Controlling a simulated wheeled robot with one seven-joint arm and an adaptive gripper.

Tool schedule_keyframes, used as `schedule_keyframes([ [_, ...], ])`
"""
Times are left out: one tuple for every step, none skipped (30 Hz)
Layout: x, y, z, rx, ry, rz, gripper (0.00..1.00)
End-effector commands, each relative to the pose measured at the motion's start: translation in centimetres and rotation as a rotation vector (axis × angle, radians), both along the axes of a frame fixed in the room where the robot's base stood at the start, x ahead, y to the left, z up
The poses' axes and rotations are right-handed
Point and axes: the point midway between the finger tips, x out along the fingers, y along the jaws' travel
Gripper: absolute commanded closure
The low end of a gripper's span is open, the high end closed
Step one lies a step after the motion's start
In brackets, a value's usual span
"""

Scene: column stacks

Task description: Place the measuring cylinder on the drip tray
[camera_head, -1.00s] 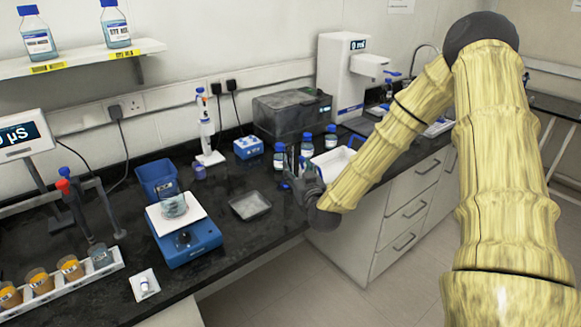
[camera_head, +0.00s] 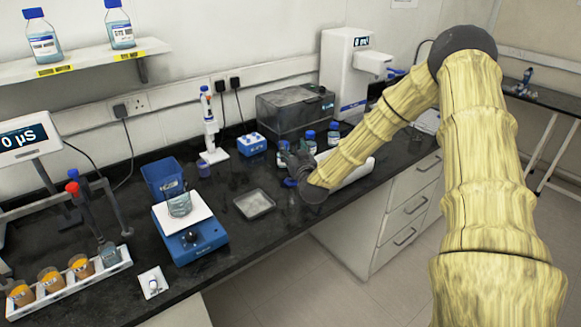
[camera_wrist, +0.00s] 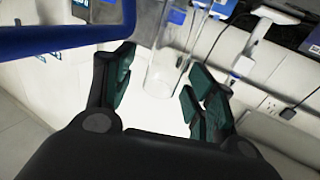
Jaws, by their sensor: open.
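A clear, see-through cylinder (camera_wrist: 172,52), which looks like the measuring cylinder, shows in the wrist view between the fingers of my gripper (camera_wrist: 158,82). The fingers are apart, and I see no firm contact. In the head view my gripper (camera_head: 291,160) is low over the bench near the blue-capped bottles; the cylinder cannot be made out there. A shallow grey tray (camera_head: 255,204) lies on the bench left of my gripper. A white dispenser (camera_head: 343,75) stands at the back. I cannot tell for sure which surface is the drip tray.
Several blue-capped bottles (camera_head: 310,142) stand close behind my gripper. A white tray (camera_head: 352,175) is partly hidden by my arm. A blue balance (camera_head: 190,242) holding a beaker (camera_head: 179,205) stands further left. A dark box (camera_head: 293,108) is behind.

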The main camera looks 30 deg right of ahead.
Motion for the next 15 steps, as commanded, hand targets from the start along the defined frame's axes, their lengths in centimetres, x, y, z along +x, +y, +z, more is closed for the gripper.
schedule_keyframes([
  [0.46,-0.08,0.06,0.000,0.001,0.001,0.44],
  [0.69,-0.14,0.06,0.000,0.001,0.001,0.44],
  [0.95,-0.21,0.04,0.000,0.000,0.001,0.44],
  [1.09,-0.25,0.00,0.000,0.000,0.001,0.44],
  [1.18,-0.26,-0.04,0.000,0.001,0.001,0.44],
  [1.27,-0.26,-0.07,0.000,0.001,0.002,0.44],
  [1.31,-0.26,-0.08,0.000,0.001,0.002,0.44],
  [1.34,-0.25,-0.10,0.000,0.001,0.002,0.44],
  [1.35,-0.24,-0.10,0.000,0.001,0.002,0.44],
  [1.36,-0.23,-0.10,0.000,0.000,0.002,0.44],
  [1.36,-0.22,-0.10,0.000,0.000,0.003,0.44],
  [1.36,-0.21,-0.09,0.000,0.000,0.003,0.44],
  [1.36,-0.20,-0.09,0.000,0.000,0.003,0.44],
  [1.37,-0.19,-0.09,0.000,0.000,0.003,0.50],
  [1.37,-0.18,-0.09,0.000,0.000,0.003,0.57],
])
